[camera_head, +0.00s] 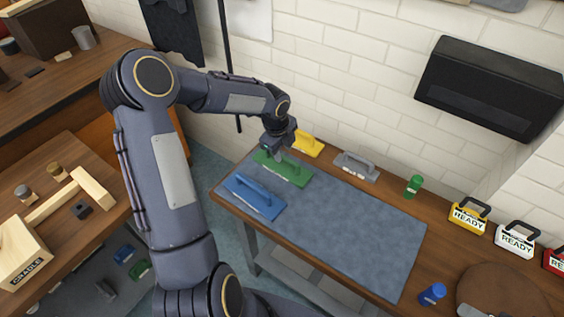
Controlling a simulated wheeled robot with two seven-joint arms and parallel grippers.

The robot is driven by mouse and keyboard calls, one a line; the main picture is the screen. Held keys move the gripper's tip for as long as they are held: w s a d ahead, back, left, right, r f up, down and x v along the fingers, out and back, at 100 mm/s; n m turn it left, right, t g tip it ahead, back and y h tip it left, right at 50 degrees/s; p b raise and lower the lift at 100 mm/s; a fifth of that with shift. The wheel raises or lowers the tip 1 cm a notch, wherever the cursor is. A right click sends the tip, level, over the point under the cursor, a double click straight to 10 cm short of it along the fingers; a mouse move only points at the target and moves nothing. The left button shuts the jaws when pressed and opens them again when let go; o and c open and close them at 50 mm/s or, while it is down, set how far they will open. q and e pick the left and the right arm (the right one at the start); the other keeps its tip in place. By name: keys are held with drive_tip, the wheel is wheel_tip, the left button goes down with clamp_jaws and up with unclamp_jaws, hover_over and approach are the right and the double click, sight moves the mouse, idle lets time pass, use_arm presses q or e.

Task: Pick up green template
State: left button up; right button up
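The green template (294,174), a flat plate with a raised handle, lies on the blue-grey mat (350,225) near its far left corner. My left gripper (278,154) is right above the left part of the green template, pointing down at its handle. The gripper hides part of the handle. The fingers are small here, and I cannot tell whether they are open or shut on the handle. My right gripper is not in view.
A blue template (253,198) lies in front of the green one. Yellow (308,145) and grey (357,166) templates lie behind and right. The mat's middle is clear. A black box (490,87) hangs on the wall.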

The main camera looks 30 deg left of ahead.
sight(283, 156)
use_arm(q)
drive_tip(key=f, duration=0.2)
drive_tip(key=w+f, duration=0.1)
drive_tip(key=f, duration=0.1)
drive_tip(key=shift+a+f+p, duration=0.1)
drive_tip(key=shift+f+p, duration=0.2)
drive_tip(key=shift+p, duration=0.1)
clamp_jaws()
drive_tip(key=shift+r, duration=0.1)
